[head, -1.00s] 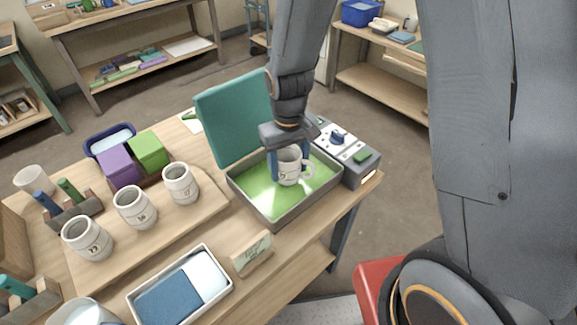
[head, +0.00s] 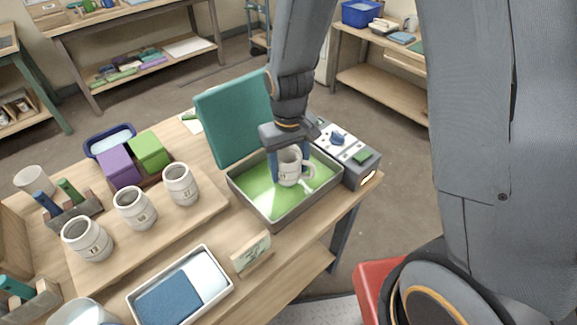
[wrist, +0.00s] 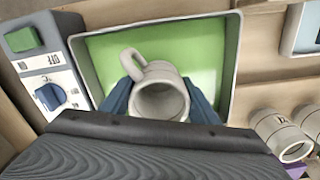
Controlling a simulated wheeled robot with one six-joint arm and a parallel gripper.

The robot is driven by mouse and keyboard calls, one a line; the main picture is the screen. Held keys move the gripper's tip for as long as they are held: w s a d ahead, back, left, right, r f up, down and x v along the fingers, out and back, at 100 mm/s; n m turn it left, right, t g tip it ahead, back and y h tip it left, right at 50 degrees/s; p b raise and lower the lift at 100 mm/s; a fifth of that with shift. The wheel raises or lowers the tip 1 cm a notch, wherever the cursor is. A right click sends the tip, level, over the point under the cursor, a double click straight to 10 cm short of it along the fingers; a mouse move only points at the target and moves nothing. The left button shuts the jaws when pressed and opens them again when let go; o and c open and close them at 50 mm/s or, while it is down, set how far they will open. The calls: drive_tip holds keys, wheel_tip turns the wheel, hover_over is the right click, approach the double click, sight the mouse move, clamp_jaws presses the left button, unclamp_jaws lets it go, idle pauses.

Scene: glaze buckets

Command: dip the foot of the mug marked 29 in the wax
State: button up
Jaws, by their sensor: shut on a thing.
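My gripper (head: 289,163) is shut on a pale grey mug (head: 289,169), with one blue finger on each side of it. The mug is upright, its handle to the right in the head view; part of a number ending in 9 seems to show, too small to be sure. It is inside the walls of a grey pan of green wax (head: 262,198). Its foot is low at the wax; I cannot tell how deep. In the wrist view the mug (wrist: 160,92) is seen from above, empty, over the green wax (wrist: 197,45).
A teal lid (head: 232,118) stands open behind the pan. A control box (head: 350,160) with a knob adjoins its right side. Several other mugs, including one marked 13 (head: 87,239), stand on a board at left. A small sign (head: 251,252) and a tray with a blue pad (head: 168,302) are in front.

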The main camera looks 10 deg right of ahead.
idle(0.3)
wheel_tip(320, 180, up, 8)
drive_tip(key=p, duration=0.6)
drive_tip(key=shift+f, duration=0.2)
idle(0.4)
